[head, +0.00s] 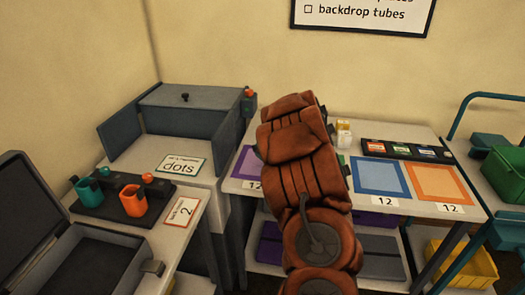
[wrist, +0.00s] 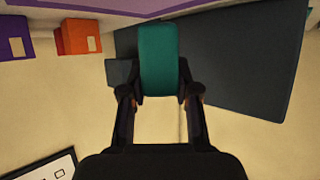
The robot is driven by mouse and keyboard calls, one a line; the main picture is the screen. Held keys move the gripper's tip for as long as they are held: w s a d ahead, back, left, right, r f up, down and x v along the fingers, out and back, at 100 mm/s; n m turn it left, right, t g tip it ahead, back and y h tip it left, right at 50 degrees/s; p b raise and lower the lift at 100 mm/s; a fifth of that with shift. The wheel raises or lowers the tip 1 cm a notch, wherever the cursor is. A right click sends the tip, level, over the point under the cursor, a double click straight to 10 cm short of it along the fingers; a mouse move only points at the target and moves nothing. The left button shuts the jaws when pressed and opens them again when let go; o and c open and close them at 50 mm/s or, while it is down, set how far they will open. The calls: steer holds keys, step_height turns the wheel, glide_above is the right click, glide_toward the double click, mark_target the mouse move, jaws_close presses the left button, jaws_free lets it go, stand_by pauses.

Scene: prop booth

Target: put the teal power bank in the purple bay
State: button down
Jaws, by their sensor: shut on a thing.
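In the wrist view my gripper (wrist: 160,94) is shut on the teal power bank (wrist: 159,55), which stands out between the two fingertips. In the head view my arm covers the middle of the picture, and my gripper and the power bank are hidden behind it. The purple bay (head: 243,168) is a purple square at the left end of the white table, with its right part hidden by my arm. In the wrist view I cannot tell how far the power bank is from any surface.
Blue (head: 380,175) and orange (head: 438,182) bays lie on the table's right side. A dark tray (head: 370,148) with several coloured items stands behind them. A grey cabinet (head: 190,110) with open doors is at the left. The wrist view shows a large dark panel (wrist: 245,60) beside the power bank.

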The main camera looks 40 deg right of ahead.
steer(key=shift+w+d+f, duration=0.15)
steer(key=shift+w+d, duration=0.6)
steer(key=shift+d, duration=0.1)
steer(key=shift+f, duration=1.65)
steer(key=shift+f, duration=0.1)
steer(key=c, duration=0.8)
jaws_free()
steer(key=shift+f, duration=0.1)
steer(key=shift+c, duration=0.2)
